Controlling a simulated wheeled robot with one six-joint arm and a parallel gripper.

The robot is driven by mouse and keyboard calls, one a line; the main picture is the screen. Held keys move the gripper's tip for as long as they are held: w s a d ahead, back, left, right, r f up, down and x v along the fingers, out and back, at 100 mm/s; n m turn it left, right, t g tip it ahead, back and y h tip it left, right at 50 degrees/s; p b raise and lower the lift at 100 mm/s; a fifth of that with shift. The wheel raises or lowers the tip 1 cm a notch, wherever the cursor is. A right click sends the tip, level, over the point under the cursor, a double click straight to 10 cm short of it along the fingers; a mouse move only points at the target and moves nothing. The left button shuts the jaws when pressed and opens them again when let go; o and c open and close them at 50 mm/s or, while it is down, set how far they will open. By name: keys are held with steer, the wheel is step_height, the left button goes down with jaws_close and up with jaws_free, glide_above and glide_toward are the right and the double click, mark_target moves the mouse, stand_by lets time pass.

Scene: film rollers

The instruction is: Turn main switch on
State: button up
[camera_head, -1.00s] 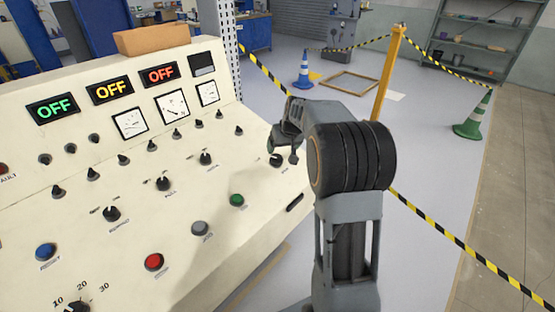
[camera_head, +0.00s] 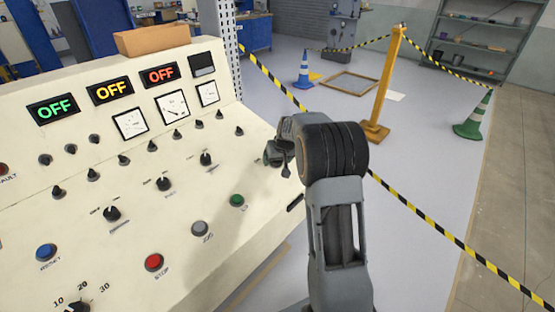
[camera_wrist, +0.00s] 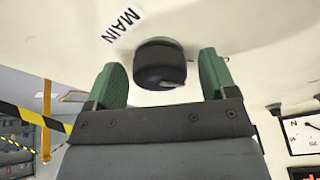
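The main switch, a black rotary knob (camera_wrist: 160,66) beside a "MAIN" label (camera_wrist: 122,24), sits on the cream panel in the wrist view. My gripper (camera_wrist: 162,84) is open, with one green finger on each side of the knob and a visible gap to each. I cannot tell how deep the fingertips reach along the knob. In the head view my gripper (camera_head: 277,155) is at the panel's right end, and it hides the main switch there.
The cream control panel (camera_head: 130,265) carries several knobs, a red button (camera_head: 154,262), a green button (camera_head: 238,201) and gauges. Three displays (camera_head: 110,91) read OFF. A yellow post (camera_head: 388,80) with striped barrier tape stands to the right over open floor.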

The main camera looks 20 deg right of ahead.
steer(key=c, duration=0.9)
steer(key=shift+o, duration=0.2)
steer(key=shift+r+m, duration=0.1)
steer(key=shift+m, duration=0.2)
steer(key=m+p, duration=0.1)
steer(key=m, duration=0.1)
steer(key=shift+m+p, duration=0.3)
steer(key=shift+p, duration=0.05)
steer(key=m+h+p, duration=0.1)
steer(key=m, duration=0.2)
steer(key=shift+a+m, duration=0.1)
steer(key=shift+m, duration=0.2)
steer(key=m+g, duration=0.1)
steer(key=m, duration=0.3)
steer(key=shift+w+h+p, duration=0.1)
steer(key=shift+h+p, duration=0.2)
steer(key=shift+p, duration=0.05)
steer(key=shift+m+g, duration=0.3)
steer(key=shift+m, duration=1.3)
